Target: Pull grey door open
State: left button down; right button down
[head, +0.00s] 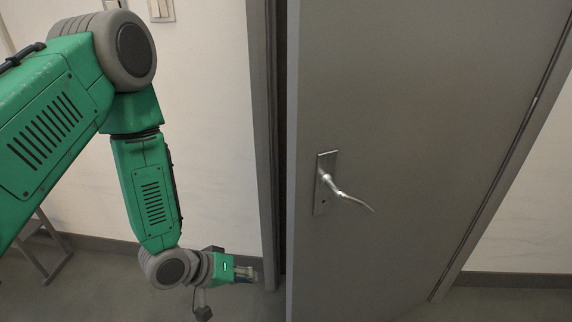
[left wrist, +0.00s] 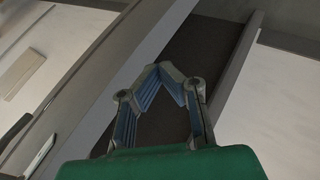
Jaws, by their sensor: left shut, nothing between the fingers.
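The grey door (head: 420,120) fills the middle and right of the head view. It stands slightly ajar, with a narrow dark gap between its left edge and the frame (head: 262,130). A silver lever handle (head: 340,190) on a plate sits near that left edge. My left gripper (head: 256,273) is low, left of the gap and below the handle, close to the frame and apart from the handle. In the left wrist view its fingertips (left wrist: 163,72) meet with nothing between them, in front of a dark strip bordered by grey edges. My right gripper is out of view.
A white wall (head: 215,100) with a switch plate (head: 160,10) is left of the frame. A grey stand or leg (head: 48,250) is on the floor at the far left. More white wall (head: 525,200) is right of the door. Floor shows clear below.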

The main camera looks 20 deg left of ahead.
aim_at(289, 171)
pick_arm(q)
jog(key=w+a+r+n+t+h, duration=0.1)
jog(key=w+r+n+t+h, duration=0.2)
jog(key=w+r, duration=0.6)
jog(key=a+r+m+h, duration=0.1)
jog(key=a+r+h, duration=0.5)
jog(key=r, duration=0.7)
jog(key=shift+h, duration=0.3)
jog(key=w+d, duration=0.1)
jog(key=d, duration=0.2)
jog(key=w+d, duration=0.1)
jog(key=d, duration=0.3)
jog(key=w+d, duration=0.1)
jog(key=d, duration=0.3)
jog(key=shift+w+d+r, duration=0.15)
jog(key=shift+d+r, duration=0.05)
jog(key=shift+d, duration=0.1)
jog(key=shift+d, duration=0.1)
